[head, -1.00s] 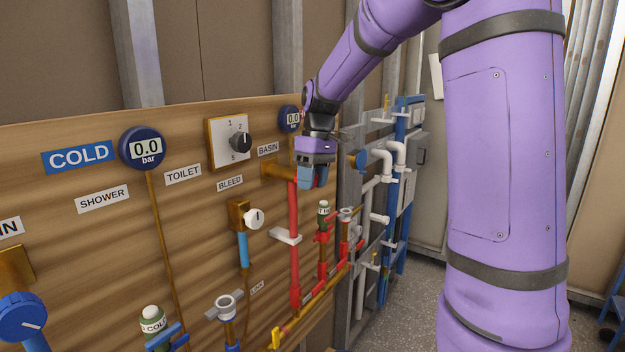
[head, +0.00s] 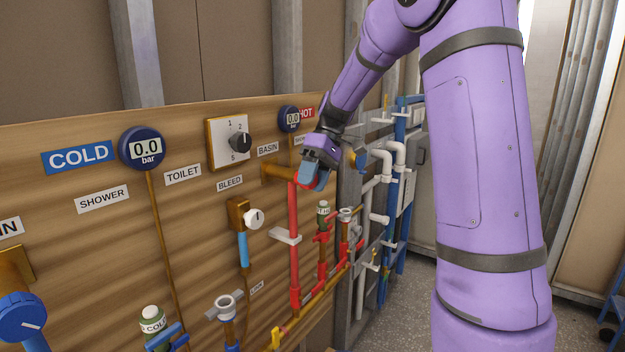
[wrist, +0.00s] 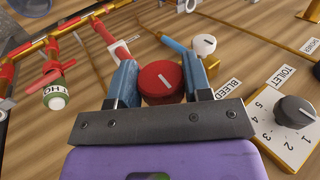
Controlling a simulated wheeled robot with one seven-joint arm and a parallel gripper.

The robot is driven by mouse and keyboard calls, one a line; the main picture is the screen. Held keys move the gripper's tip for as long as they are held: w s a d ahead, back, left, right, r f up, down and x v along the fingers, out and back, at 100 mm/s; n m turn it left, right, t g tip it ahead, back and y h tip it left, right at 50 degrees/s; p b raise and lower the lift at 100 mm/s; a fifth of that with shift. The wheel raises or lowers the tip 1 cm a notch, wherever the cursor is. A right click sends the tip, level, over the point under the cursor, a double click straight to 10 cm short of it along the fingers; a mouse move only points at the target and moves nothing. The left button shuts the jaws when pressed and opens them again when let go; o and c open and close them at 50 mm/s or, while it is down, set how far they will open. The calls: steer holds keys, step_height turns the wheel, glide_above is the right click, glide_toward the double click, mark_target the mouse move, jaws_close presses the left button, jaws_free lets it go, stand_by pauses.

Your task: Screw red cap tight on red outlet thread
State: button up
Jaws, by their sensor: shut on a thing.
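The red outlet thread is hidden behind the cap and fingers, so I cannot tell how far the cap is seated.
A selector dial (head: 238,144) and blue gauges (head: 289,119) sit on the wooden board around the gripper. A white bleed knob (head: 254,218) is at lower left. A green-and-white HOT valve (head: 323,211) and red pipework stand below right. Open floor (head: 405,305) lies right.

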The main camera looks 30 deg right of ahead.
steer(key=shift+f+g+y, duration=0.1)
steer(key=shift+g+y, duration=0.5)
steer(key=shift+y, duration=1)
steer(key=shift+d+f+g+y, duration=0.1)
steer(key=shift+g+y, duration=0.2)
steer(key=shift+y, duration=0.4)
steer(key=shift+g+y, duration=0.4)
steer(key=shift+y, duration=0.5)
steer(key=shift+w+f+g+y, duration=0.1)
steer(key=shift+g+y, duration=0.4)
steer(key=shift+y, duration=1)
